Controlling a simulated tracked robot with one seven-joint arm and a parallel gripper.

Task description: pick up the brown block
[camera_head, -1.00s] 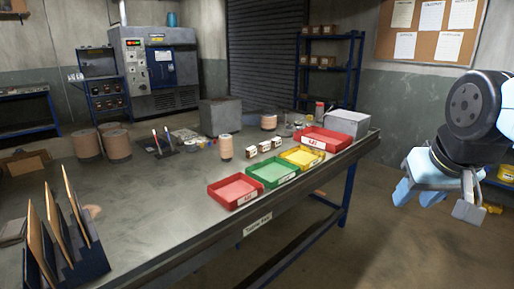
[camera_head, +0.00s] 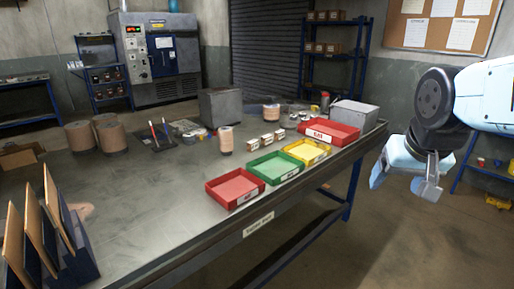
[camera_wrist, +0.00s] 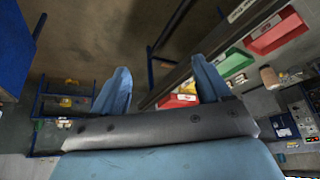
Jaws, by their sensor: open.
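A row of small brown-topped blocks with pale labelled fronts (camera_head: 267,140) stands on the workbench (camera_head: 150,205), behind the shallow trays. I cannot tell for sure which one is the brown block. My gripper (camera_head: 403,180) hangs in the air off the right end of the bench, well apart from the blocks. It is open and empty. In the wrist view its two blue fingers (camera_wrist: 163,84) are spread, with nothing between them, and the trays show tilted beyond them.
A red tray (camera_head: 235,188), a green tray (camera_head: 275,168), a yellow tray (camera_head: 307,151) and another red tray (camera_head: 331,132) line the bench's front edge. Tan cylinders (camera_head: 226,140), a grey box (camera_head: 220,111) and a panel rack (camera_head: 50,235) also stand there. The bench's middle is bare.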

